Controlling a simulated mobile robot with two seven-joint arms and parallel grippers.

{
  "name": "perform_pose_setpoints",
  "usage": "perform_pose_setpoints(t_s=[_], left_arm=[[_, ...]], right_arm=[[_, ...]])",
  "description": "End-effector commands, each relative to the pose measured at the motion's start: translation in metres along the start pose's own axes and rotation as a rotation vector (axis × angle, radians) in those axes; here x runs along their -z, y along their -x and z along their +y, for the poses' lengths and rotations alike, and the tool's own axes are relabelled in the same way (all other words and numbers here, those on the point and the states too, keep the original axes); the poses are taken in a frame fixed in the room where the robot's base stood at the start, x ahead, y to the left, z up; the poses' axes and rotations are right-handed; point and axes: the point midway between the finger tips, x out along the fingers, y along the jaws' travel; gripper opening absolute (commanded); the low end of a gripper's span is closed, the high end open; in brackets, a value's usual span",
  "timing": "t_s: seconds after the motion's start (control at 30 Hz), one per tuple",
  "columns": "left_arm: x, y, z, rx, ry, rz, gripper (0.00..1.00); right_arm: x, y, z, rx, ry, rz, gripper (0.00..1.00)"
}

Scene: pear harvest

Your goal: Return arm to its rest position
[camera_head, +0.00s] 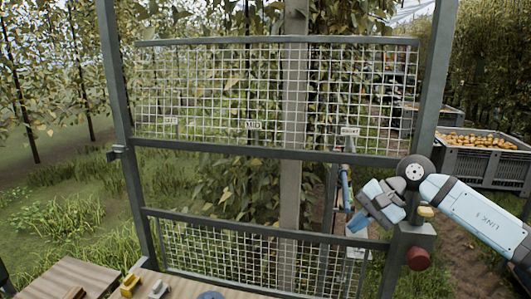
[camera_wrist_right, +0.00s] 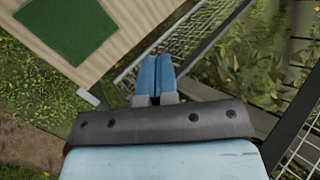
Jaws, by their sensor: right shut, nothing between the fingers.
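My right arm (camera_head: 470,212) comes in from the right in the head view. Its gripper (camera_head: 358,222) is in front of the right side of a grey metal gate frame with wire mesh. In the right wrist view its two blue fingers (camera_wrist_right: 156,76) are together with nothing between them. Below them are grass and the mesh. My left gripper is not in view.
The mesh gate (camera_head: 270,152) stands ahead, with a red knob (camera_head: 418,259) on a post box at its right. A wooden table (camera_head: 72,277) with small items is at the lower left. A crate of pears (camera_head: 480,160) stands behind at the right.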

Motion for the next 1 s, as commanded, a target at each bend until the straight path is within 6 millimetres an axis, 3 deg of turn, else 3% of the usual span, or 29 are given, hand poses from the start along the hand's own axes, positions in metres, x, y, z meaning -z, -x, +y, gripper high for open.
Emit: perform_pose_setpoints(t_s=[0.03,0.1,0.2,0.37,0.57,0.77,0.8,0.87,1.0], left_arm=[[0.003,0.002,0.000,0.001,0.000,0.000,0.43],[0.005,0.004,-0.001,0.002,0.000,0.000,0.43],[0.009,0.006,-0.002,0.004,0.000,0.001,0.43],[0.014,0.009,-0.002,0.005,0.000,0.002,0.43],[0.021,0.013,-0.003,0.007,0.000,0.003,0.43],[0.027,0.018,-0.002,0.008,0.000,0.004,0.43],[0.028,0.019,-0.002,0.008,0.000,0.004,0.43],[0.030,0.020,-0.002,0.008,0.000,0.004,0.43],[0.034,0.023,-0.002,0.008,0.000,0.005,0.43]], right_arm=[[-0.018,-0.028,-0.001,0.078,-0.102,-0.106,0.00],[-0.041,-0.057,-0.005,0.185,-0.265,-0.244,0.00],[-0.069,-0.086,-0.009,0.319,-0.527,-0.452,0.00],[-0.099,-0.114,-0.009,0.484,-1.003,-0.800,0.00],[-0.104,-0.133,0.017,0.618,-1.662,-1.252,0.00],[-0.092,-0.159,0.084,0.693,-2.350,-1.728,0.00],[-0.090,-0.167,0.103,-0.695,2.451,1.799,0.00],[-0.090,-0.179,0.134,-0.606,2.257,1.662,0.00],[-0.103,-0.210,0.215,-0.441,1.795,1.359,0.00]])
